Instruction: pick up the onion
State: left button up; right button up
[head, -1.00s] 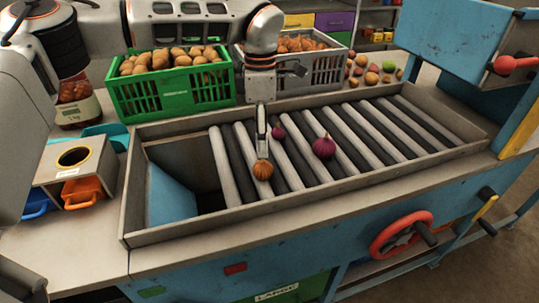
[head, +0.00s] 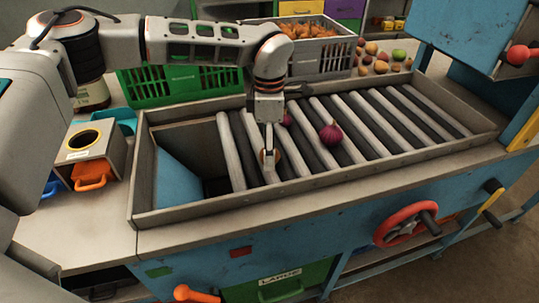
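A brown onion (head: 263,157) sits on the rollers of the sorting table, near their left end. My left gripper (head: 269,163) points straight down at it. One finger covers the middle of the onion, with brown showing at its sides. The fingers are seen edge-on, so I cannot tell whether they are closed on it. A larger purple onion (head: 331,134) lies on the rollers to the right. A smaller purple one (head: 287,120) lies behind the gripper, partly hidden by it. My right gripper is not in view.
The metal rim (head: 330,182) surrounds the rollers (head: 380,125). An open chute (head: 185,170) lies left of them. Behind stand a green crate (head: 160,85) and a grey crate (head: 325,62), with loose produce (head: 375,55) beside it. The right rollers are clear.

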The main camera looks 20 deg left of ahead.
pick_arm(q)
jog(key=c, duration=1)
jog(key=shift+r, duration=0.1)
